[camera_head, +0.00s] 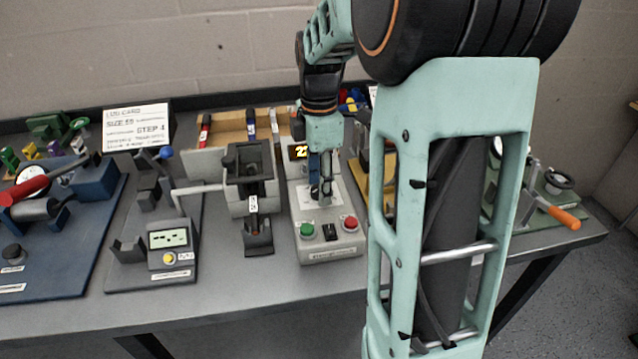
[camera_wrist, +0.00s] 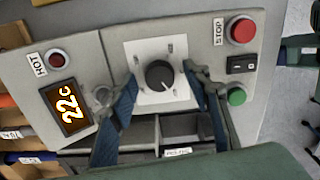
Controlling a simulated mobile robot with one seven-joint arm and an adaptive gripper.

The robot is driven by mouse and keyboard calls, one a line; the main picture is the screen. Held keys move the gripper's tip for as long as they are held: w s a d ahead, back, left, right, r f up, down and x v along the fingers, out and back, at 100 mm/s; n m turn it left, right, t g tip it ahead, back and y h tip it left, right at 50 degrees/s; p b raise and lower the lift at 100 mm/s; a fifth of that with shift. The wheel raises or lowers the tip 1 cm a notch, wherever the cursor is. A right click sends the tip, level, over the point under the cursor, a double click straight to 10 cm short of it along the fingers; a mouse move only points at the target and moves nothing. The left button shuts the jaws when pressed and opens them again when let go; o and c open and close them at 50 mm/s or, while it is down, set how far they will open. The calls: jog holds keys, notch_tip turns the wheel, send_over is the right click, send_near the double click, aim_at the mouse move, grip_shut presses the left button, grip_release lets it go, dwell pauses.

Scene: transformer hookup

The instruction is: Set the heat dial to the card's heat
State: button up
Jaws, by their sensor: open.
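The heat dial (camera_wrist: 160,75) is a black round knob on a white square plate, with a pale pointer line towards its lower right in the wrist view. My gripper (camera_wrist: 162,84) is open, with one blue-padded finger on each side of the dial; whether either touches it I cannot tell. In the head view my gripper (camera_head: 320,190) hangs over the grey control box (camera_head: 330,247) and hides the dial. The orange display (camera_wrist: 67,107) reads 22 C. The white card (camera_head: 137,127) stands at the back left; "SIZE 55" and "STEP 4" seem legible, but its heat line is too small to read.
The box carries a green button (camera_wrist: 236,96), a red STOP button (camera_wrist: 242,30), a black switch (camera_wrist: 241,65) and a HOT lamp (camera_wrist: 57,58). A grey clamp-like fixture (camera_head: 250,180) stands close left of the box. A meter stand (camera_head: 168,238) is farther left.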

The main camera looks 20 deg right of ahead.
jog(key=c, duration=1.2)
jog(key=shift+o, duration=0.2)
